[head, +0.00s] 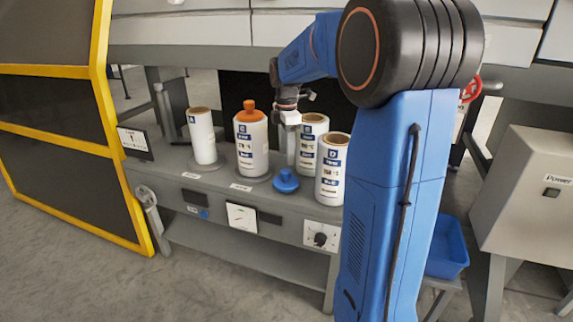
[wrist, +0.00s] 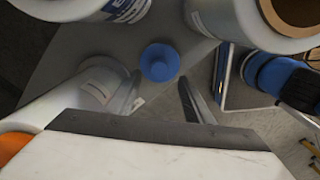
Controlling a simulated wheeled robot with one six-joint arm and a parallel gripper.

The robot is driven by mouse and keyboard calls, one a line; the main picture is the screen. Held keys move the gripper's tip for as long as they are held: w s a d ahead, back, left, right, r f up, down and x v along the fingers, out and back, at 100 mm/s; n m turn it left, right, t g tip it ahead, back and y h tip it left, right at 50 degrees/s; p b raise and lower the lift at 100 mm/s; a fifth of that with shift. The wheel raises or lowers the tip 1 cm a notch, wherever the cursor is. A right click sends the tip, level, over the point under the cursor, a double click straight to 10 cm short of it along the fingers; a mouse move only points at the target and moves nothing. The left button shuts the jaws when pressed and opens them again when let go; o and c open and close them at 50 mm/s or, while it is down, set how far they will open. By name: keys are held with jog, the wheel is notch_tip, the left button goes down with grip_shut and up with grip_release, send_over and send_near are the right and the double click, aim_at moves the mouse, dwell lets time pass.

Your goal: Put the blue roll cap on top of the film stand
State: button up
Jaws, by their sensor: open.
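The blue roll cap (head: 285,182) sits knob up on the grey bench, in front of the film rolls. In the wrist view the blue roll cap (wrist: 160,62) shows ahead of my fingers, between their lines. My gripper (head: 290,150) hangs above and behind the cap, among the rolls; its two fingers (wrist: 158,88) are apart with nothing between them. I cannot tell which support is the film stand. White film rolls stand upright on the bench: a left one (head: 202,135), one with an orange cap (head: 251,140), and two uncapped at right (head: 311,140) (head: 332,170).
The rolls stand close around my gripper. A yellow-framed guard (head: 105,90) is at the left, and a grey power box (head: 530,180) is at the right. A blue bin (head: 449,248) sits low beside my arm. The bench's front edge is just before the cap.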

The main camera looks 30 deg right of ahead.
aim_at(287, 171)
jog(key=s+a+r+m+t, duration=0.1)
jog(key=s+a+r+m, duration=0.1)
jog(key=s+a+m, duration=0.4)
jog(key=s+a+r+m+t, duration=0.1)
jog(key=s+a+r, duration=0.25)
jog(key=s, duration=0.55)
jog(key=s+a+f+m+t, duration=0.1)
jog(key=s+a+f+m, duration=0.2)
jog(key=s, duration=0.5)
jog(key=s+a+f+m+t, duration=0.1)
jog(key=s+a+f+m, duration=0.2)
jog(key=s+f+m, duration=0.2)
jog(key=s+f, duration=0.1)
jog(key=s, duration=0.1)
jog(key=shift+s+t, duration=0.35)
jog(key=shift+t, duration=0.05)
